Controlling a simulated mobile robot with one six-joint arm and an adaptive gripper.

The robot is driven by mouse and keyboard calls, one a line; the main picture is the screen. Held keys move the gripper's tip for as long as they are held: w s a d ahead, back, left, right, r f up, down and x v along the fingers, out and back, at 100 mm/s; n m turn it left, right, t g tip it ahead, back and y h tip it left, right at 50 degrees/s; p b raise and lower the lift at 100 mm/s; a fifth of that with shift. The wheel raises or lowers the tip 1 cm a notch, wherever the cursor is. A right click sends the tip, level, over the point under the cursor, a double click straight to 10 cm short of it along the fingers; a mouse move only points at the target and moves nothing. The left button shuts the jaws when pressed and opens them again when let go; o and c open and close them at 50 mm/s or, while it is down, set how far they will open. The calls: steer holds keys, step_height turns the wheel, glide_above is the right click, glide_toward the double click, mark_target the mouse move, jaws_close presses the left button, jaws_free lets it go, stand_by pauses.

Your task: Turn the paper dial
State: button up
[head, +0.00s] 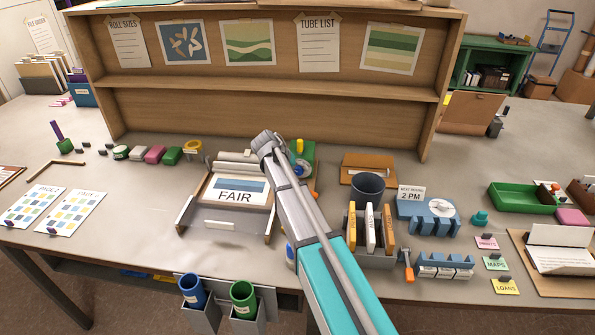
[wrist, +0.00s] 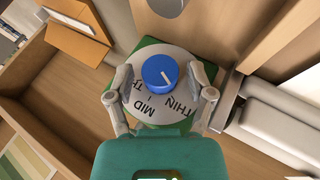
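The paper dial shows in the wrist view as a blue knob (wrist: 160,73) on a pale round disc (wrist: 150,57) with a green base (wrist: 148,42). The disc reads THIN, MID and a partly hidden word starting TH. The knob's white line points to the upper right in the wrist view, away from MID. My gripper (wrist: 161,77) is open, with one finger on each side of the knob and visible gaps to it. In the head view my arm hides most of the dial; part of the green base (head: 309,153) shows.
A tray with a FAIR sheet (head: 237,190) stands left of my arm. A dark cup (head: 368,186) and upright boxes (head: 371,228) stand to its right. The wooden shelf back (head: 220,112) rises behind the dial. A white roller (wrist: 275,125) lies close right in the wrist view.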

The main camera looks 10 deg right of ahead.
mark_target(300, 169)
steer(key=shift+y+p, duration=0.3)
stand_by(0.4)
steer(key=shift+d+r+t+y+p, duration=0.1)
steer(key=shift+d+t+y+p, duration=0.05)
steer(key=shift+t+y+p, duration=0.2)
steer(key=y+p, duration=0.1)
steer(key=y, duration=0.2)
steer(key=shift+d+m+t, duration=0.1)
steer(key=shift+m+t, duration=0.15)
steer(key=shift+m, duration=0.15)
steer(key=shift+s+d+m+t+y, duration=0.1)
steer(key=shift+m+t+y, duration=0.2)
steer(key=shift+y, duration=0.75)
steer(key=shift+d+m+t+y, duration=0.15)
steer(key=shift+t+y, duration=0.25)
steer(key=shift+y, duration=0.6)
steer(key=p+v, duration=0.2)
steer(key=v, duration=0.1)
steer(key=shift+a, duration=0.15)
steer(key=p+v, duration=1)
steer(key=v, duration=0.1)
steer(key=s+a+f+n+g+b, duration=0.1)
steer(key=s+f+n+g, duration=0.1)
steer(key=s, duration=0.9)
steer(key=s+f+n+g+h+b, duration=0.1)
steer(key=s+f+n+g, duration=0.1)
steer(key=s, duration=0.9)
steer(key=shift+s+a+f+g, duration=0.2)
steer(key=shift+s+a+g, duration=0.2)
steer(key=shift+g, duration=0.2)
